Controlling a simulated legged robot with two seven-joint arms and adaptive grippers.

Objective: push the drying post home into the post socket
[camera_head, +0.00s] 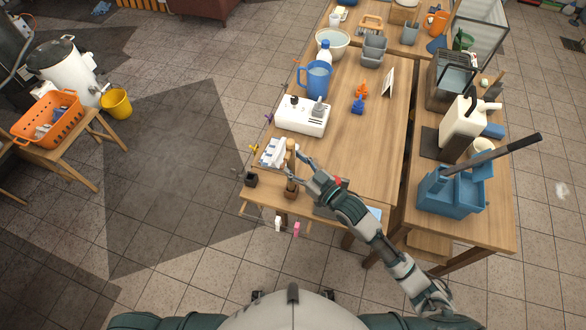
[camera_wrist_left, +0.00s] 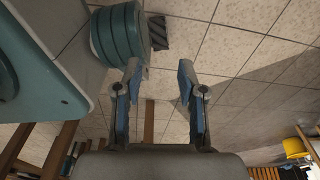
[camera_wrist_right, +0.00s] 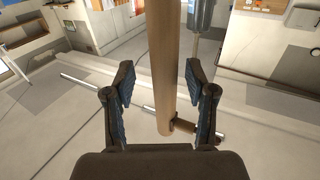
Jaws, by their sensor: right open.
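The drying post (camera_head: 290,147) is a light wooden rod with a rounded top, standing roughly upright at the near left end of the long wooden table. Its foot is at a small brown block that looks like the post socket (camera_head: 291,193); how deep it sits cannot be told. My right gripper (camera_head: 299,168) is beside the post. In the right wrist view the post (camera_wrist_right: 164,60) passes between the open fingers (camera_wrist_right: 160,90), with gaps on both sides. A short side peg shows low on it. My left gripper (camera_wrist_left: 160,85) is open and empty, seen only in its wrist view.
A white box with knobs (camera_head: 302,116), a blue jug (camera_head: 316,80) and a small dark block (camera_head: 251,180) are near the post. A blue caddy (camera_head: 455,191) stands on the right-hand table. The middle of the long table (camera_head: 375,150) is fairly clear.

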